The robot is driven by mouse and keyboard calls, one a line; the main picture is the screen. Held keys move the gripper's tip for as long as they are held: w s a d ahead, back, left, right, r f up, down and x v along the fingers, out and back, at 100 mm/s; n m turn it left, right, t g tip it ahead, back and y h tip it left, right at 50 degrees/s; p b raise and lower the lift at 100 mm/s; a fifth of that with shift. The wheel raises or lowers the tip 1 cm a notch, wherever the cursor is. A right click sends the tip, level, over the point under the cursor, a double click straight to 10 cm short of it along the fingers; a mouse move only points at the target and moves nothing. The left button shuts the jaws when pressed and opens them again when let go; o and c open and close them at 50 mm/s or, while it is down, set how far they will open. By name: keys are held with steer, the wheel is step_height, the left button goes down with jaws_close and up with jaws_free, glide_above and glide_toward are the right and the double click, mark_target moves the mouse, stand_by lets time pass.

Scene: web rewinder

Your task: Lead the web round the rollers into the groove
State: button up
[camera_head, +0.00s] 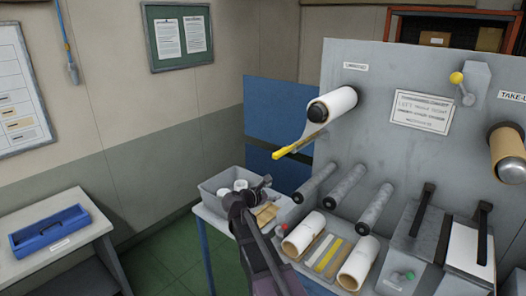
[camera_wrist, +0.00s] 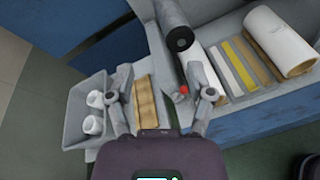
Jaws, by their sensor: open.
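The web roll (camera_head: 340,103) is white and sits on the unwind shaft at the upper left of the grey panel. Its loose tail (camera_head: 290,149) hangs out to the lower left and ends in yellow. Three grey rollers (camera_head: 342,187) stick out below it. A brown take-up roll (camera_head: 507,150) is at the right edge. I cannot make out the groove. My gripper (camera_head: 250,190) is open and empty, below and left of the tail, apart from it. In the wrist view my gripper (camera_wrist: 165,95) shows spread fingers above the table; the tail is not visible there.
A grey bin (camera_wrist: 88,110) with white rolls stands beside a brown piece (camera_wrist: 146,102) on the table. Two white rolls (camera_head: 358,263) flank coloured strips (camera_head: 326,254) on the bench. Black-handled blocks (camera_head: 420,225) stand at right. A blue tray (camera_head: 49,232) lies on the left table.

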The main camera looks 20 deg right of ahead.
steer(key=w+a+r+n+t+h+p, duration=0.1)
steer(key=w+a+r+n+t+p, duration=0.1)
steer(key=w+r+n, duration=0.3)
step_height(320, 180, up, 4)
steer(key=shift+n+t+h+p, duration=0.3)
steer(key=shift+t+h+p, duration=0.1)
steer(key=shift+p, duration=0.05)
steer(key=shift+w+d, duration=0.1)
steer(key=shift+d, duration=0.05)
